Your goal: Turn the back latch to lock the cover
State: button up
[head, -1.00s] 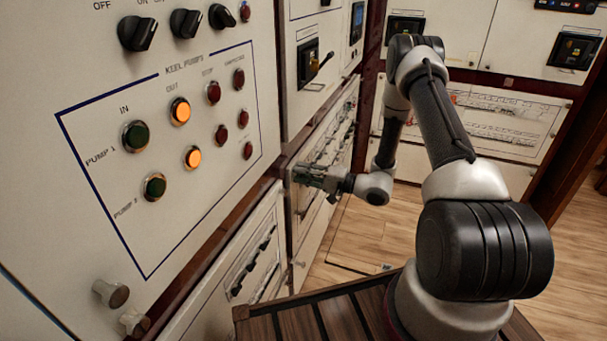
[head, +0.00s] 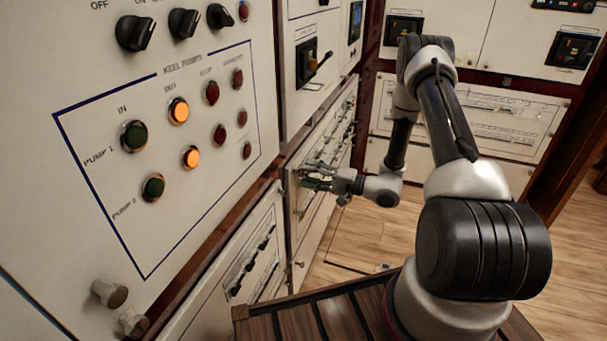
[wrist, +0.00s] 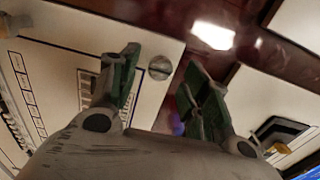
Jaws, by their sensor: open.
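The white breaker cover (wrist: 75,30) fills the left of the wrist view. A round slotted metal latch (wrist: 160,68) sits at its corner, beside the dark red frame. My gripper (wrist: 162,58) is open, with its green-padded fingers on either side of the latch in the picture and nothing between them. I cannot tell whether either finger touches it. In the head view my gripper (head: 312,178) is beside the low cover (head: 310,222). The latch near the fingers cannot be made out there.
The pump panel (head: 160,150) with lit buttons stands at left. Another breaker cover (head: 252,255) is low in front. A white panel (head: 490,112) stands at the back right.

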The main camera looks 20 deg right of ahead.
jog(key=v, duration=0.9)
